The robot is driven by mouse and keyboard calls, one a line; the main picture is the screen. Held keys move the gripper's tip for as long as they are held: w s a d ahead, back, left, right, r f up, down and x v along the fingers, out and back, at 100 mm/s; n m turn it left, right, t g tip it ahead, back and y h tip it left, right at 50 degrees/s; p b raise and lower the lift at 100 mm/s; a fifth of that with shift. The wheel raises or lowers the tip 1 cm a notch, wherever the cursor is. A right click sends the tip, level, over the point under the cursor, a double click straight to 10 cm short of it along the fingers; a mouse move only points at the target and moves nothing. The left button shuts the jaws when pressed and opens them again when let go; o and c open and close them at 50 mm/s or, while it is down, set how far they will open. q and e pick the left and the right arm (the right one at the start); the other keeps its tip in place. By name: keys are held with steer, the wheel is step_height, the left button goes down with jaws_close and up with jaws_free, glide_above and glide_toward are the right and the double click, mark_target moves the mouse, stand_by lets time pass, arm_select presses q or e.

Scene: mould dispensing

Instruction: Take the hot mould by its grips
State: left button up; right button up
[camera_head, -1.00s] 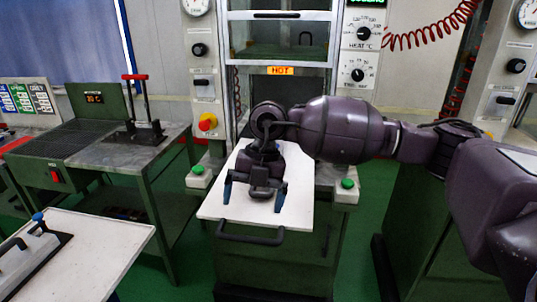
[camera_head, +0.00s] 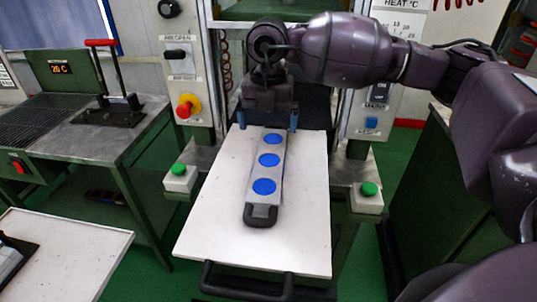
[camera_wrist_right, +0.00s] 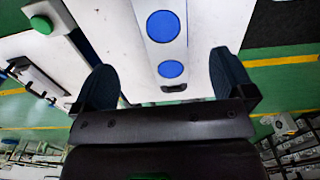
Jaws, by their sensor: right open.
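The mould (camera_head: 277,169) is a narrow grey bar with blue round patches in a row along its top. It lies on a white board, with a black grip (camera_head: 260,215) at its near end. My right gripper (camera_head: 268,119) is at the mould's far end, its blue-grey fingers apart, one towards each side of the bar. In the right wrist view, the mould (camera_wrist_right: 151,48) runs between the open fingers (camera_wrist_right: 163,78), with a small dark grip (camera_wrist_right: 174,88) near them. The fingers do not appear to touch it. The mould's far end is partly hidden. My left gripper is out of view.
The white board (camera_head: 215,205) has a black bar handle (camera_head: 245,283) in front. Green-button boxes (camera_head: 180,178) and (camera_head: 367,196) flank it. Press uprights stand behind on both sides. A bench with a red-handled tool (camera_head: 102,85) is at left, and a white table (camera_head: 65,255) at lower left.

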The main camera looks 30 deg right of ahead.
mark_target(269, 159)
steer(key=f, duration=1)
steer(key=shift+s+f, duration=0.3)
steer(key=shift+f, duration=0.05)
steer(key=shift+r, duration=0.1)
steer(key=c, duration=1.5)
